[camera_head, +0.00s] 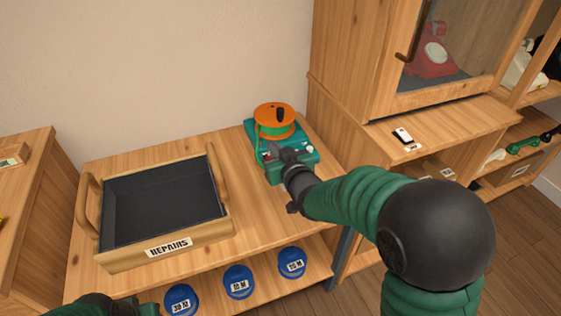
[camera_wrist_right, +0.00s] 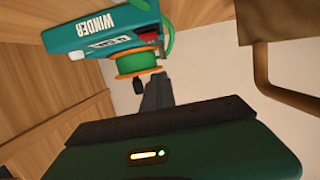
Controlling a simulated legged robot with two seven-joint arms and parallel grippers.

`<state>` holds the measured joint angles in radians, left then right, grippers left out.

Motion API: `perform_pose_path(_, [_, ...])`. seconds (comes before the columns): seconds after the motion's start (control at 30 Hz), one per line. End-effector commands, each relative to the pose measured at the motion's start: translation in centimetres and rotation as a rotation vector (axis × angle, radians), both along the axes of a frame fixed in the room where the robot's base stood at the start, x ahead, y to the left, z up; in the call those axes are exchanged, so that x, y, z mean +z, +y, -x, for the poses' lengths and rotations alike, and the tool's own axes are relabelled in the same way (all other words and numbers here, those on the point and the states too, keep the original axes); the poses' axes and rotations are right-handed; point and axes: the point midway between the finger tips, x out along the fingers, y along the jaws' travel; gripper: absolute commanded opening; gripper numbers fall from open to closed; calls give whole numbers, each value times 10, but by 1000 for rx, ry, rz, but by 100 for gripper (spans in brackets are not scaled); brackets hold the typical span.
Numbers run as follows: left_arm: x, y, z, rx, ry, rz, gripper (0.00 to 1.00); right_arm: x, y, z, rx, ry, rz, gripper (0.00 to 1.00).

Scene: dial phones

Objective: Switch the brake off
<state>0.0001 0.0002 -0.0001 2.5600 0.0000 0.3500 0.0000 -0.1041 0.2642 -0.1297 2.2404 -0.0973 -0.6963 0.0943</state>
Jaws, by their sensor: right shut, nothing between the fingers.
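The teal winder (camera_head: 306,161) stands at the back right of the bench, with an orange spool (camera_head: 274,121) of green cord on top. In the right wrist view the winder (camera_wrist_right: 92,36) shows its name, a small label and a red part (camera_wrist_right: 148,38), which may be the brake switch. My right gripper (camera_head: 284,153) is shut and empty, over the front of the winder, and hides part of it. Its closed fingers (camera_wrist_right: 156,93) point toward the winder; I cannot tell whether they touch. My left arm shows at the bottom left edge; its fingers cannot be made out.
A wooden repairs tray (camera_head: 125,262) with a dark inside stands on the left of the bench. Blue labelled spools (camera_head: 239,281) sit on the shelf below. A cabinet (camera_head: 352,90) with a red phone (camera_head: 432,58) behind its door rises to the right. Bare bench (camera_head: 262,215) lies between tray and winder.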

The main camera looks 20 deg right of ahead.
Motion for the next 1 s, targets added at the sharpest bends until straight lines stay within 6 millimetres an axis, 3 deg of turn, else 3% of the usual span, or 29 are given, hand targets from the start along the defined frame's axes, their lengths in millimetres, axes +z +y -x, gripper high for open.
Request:
perform_pose_path(0.1, [-13,0,0,0,0,0,36,-11,1,-25,0,0,0,0])
perform_pose_path(0.23, [-28,0,0,0,0,0,36,-35,0,-23,-1,3,0,0])
perform_pose_path(0.43, [-34,0,0,0,0,0,36,-46,0,-23,-1,0,0,0])
perform_pose_path(0.77, [-32,0,0,0,0,0,36,-44,0,-23,-1,0,0,0])
perform_pose_path(0.87, [-23,0,0,0,0,0,36,-34,1,-26,0,-1,0,0])
perform_pose_path(1.0, [3,0,0,0,0,0,36,-4,3,-37,1,-2,0,0])
